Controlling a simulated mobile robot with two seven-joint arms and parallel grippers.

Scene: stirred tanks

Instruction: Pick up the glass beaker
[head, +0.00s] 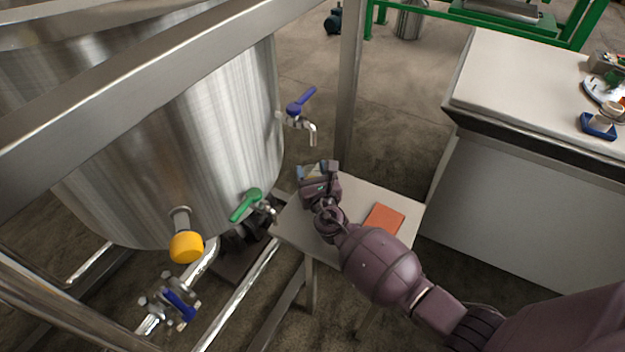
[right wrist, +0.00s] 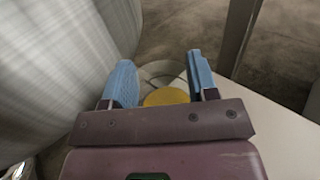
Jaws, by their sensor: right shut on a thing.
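The glass beaker (right wrist: 163,72) shows in the right wrist view as a clear round rim with something yellow inside, between the two blue fingers of my right gripper (right wrist: 161,82). The gripper is shut on it. In the head view my right gripper (head: 316,171) is over the far left part of a small white table (head: 345,195). There the gripper hides most of the beaker, and I cannot tell whether it touches the table top. My left gripper is not in view.
An orange-red pad (head: 383,219) lies on the small table. A large steel tank (head: 190,140) stands close on the left, with a blue-handled tap (head: 298,107) and a green-handled valve (head: 245,204) near the gripper. A white-topped bench (head: 530,90) is on the right.

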